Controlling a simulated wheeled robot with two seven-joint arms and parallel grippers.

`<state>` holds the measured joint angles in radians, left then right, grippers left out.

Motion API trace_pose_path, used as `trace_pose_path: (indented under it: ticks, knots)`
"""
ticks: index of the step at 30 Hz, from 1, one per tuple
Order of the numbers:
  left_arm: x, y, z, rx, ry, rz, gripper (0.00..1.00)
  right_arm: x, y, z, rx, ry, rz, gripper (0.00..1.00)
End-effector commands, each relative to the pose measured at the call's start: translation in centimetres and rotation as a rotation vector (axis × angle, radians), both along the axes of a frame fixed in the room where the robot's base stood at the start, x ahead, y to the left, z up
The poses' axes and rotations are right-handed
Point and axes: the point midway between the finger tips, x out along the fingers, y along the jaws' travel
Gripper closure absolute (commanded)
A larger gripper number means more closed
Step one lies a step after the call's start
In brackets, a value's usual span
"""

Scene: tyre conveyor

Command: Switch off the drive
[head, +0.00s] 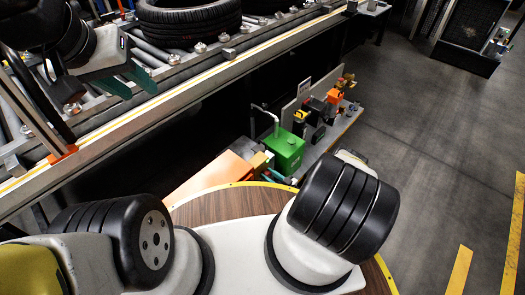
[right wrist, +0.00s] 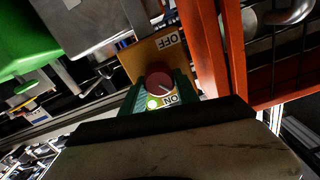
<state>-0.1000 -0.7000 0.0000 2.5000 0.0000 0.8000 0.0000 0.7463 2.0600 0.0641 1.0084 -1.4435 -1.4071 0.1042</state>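In the right wrist view a round dark-red knob (right wrist: 158,84) sits on a tan plate (right wrist: 143,62) with an OFF label (right wrist: 166,42) above it and an ON label (right wrist: 171,100) below it. A pale mark on the knob points toward ON. A small green lamp (right wrist: 152,103) glows beside ON. My right gripper (right wrist: 158,92) has its green fingers apart, one on each side of the knob; I cannot tell whether they touch it. It does not show in the head view. My left gripper (head: 127,80) hangs open and empty over the conveyor rollers.
A tyre (head: 188,20) lies on the conveyor (head: 165,72) at the upper left. An orange post (right wrist: 237,55) stands close right of the knob. A green machine (head: 284,150) and a bench (head: 340,125) with small parts stand in mid-view. The grey floor (head: 420,130) is open at right.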

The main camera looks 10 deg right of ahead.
Motion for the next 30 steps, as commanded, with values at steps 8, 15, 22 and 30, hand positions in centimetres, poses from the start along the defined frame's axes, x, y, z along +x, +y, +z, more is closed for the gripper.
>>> trace_pose_path:
  ticks: [8, 15, 22, 30]
  knots:
    - [0.0, 0.0, 0.0, 0.0, 0.0, 0.0, 0.64, 0.0, -0.03, 0.01, -0.005, -0.004, 0.0, 1.0]
    - [0.0, 0.0, 0.0, 0.0, 0.0, 0.0, 0.64, -0.03, 0.0, 0.01, -0.061, -0.047, 0.0, 1.0]
    - [0.0, 0.0, 0.0, 0.0, 0.0, 0.0, 0.64, -0.1, 0.13, 0.01, -0.191, -0.15, 0.002, 1.0]
    - [0.0, 0.0, 0.0, 0.0, 0.0, 0.0, 0.64, -0.2, 0.19, -0.04, -0.392, -0.305, 0.001, 1.0]
